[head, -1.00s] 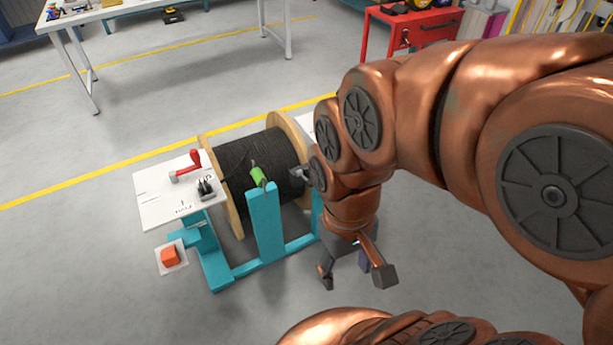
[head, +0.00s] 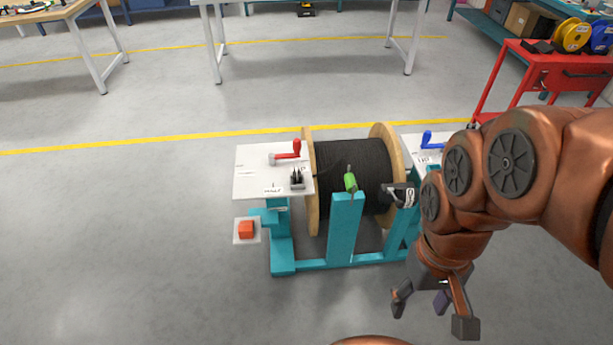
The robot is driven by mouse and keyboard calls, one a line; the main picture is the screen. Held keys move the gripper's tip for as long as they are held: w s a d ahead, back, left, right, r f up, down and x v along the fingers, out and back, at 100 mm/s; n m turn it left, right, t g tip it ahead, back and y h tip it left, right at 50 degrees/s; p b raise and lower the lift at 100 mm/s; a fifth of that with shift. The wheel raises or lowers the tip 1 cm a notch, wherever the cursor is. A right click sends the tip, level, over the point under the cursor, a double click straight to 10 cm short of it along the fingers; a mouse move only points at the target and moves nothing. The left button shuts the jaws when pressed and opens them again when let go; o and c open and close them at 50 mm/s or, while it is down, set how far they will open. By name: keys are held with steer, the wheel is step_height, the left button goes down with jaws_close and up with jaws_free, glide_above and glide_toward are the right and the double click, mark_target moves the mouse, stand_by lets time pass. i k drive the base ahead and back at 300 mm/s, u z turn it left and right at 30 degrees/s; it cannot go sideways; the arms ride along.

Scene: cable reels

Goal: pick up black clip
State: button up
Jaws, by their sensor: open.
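A small black clip-like piece (head: 297,179) stands with thin upright prongs on the front right corner of the left white panel (head: 250,185), beside the cable reel. My gripper (head: 432,314) hangs open and empty in the lower right, pointing down in front of the stand's right side. It is well apart from the black piece, to its right and nearer to me. No part of the arm hides the black piece.
A reel of black cable (head: 345,165) with wooden flanges sits in a teal stand (head: 345,228). A red crank (head: 288,153), a green piece (head: 350,183) and an orange block (head: 246,229) are near. A red cart (head: 545,75) stands back right. Floor at left is clear.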

mark_target(297, 178)
steer(key=k, duration=0.6)
steer(key=u, duration=0.6)
steer(key=i, duration=0.45)
steer(key=u, duration=0.8)
steer(key=i, duration=1.4)
steer(key=z, duration=0.6)
